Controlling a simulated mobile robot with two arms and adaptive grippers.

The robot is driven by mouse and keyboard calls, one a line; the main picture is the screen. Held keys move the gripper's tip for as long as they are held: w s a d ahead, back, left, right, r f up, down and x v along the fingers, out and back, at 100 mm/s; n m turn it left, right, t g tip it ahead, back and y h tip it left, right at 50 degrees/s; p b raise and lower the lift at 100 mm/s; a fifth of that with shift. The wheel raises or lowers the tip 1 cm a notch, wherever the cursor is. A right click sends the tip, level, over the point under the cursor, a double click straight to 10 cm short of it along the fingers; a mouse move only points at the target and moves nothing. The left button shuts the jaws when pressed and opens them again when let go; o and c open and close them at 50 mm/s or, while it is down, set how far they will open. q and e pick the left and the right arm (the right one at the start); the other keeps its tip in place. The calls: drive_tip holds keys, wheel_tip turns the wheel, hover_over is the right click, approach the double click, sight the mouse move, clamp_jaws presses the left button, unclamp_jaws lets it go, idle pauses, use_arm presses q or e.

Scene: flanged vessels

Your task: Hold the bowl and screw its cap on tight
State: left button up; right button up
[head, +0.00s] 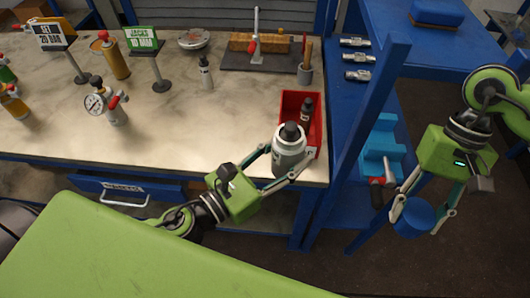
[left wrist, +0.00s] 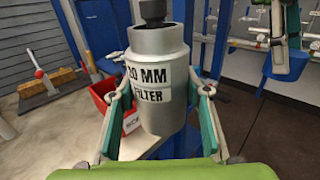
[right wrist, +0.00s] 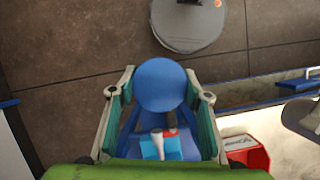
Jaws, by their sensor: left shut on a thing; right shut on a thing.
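The bowl is a grey metal cylinder (head: 289,158) with a dark piece standing up from its top. In the right wrist view the cap (right wrist: 160,85) shows as a plain blue disc between the fingers.
A red bin (head: 314,110) with a small dark bottle stands right behind the bowl. A blue post (head: 372,125) rises between my two grippers. A light blue block (head: 381,150) sits on the blue side bench. The front middle of the table is clear.

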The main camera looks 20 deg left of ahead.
sight(304, 152)
use_arm(q)
drive_tip(key=shift+w+d+r+m+g+h, duration=0.1)
drive_tip(key=shift+w+d+m+g+h, duration=0.25)
drive_tip(key=shift+d, duration=0.2)
drive_tip(key=shift+w+d+r+m+g+h, duration=0.1)
drive_tip(key=shift+d+m+g+h, duration=0.15)
drive_tip(key=shift+d+h, duration=0.25)
drive_tip(key=shift+w+d+m+g+h, duration=0.25)
drive_tip(key=shift+d+m+h, duration=0.1)
drive_tip(key=shift+d, duration=0.25)
drive_tip(key=shift+a, duration=0.1)
use_arm(e)
drive_tip(key=w+a+r+m+t+y, duration=0.2)
drive_tip(key=a+r+m, duration=0.6)
drive_tip(key=a, duration=0.4)
drive_tip(key=w+a+r+m+t+y, duration=0.2)
drive_tip(key=w+a+r+m, duration=0.2)
drive_tip(key=a+r+m, duration=0.5)
drive_tip(key=shift+a+r, duration=0.3)
drive_tip(key=shift+a, duration=1.2)
drive_tip(key=shift+f, duration=2)
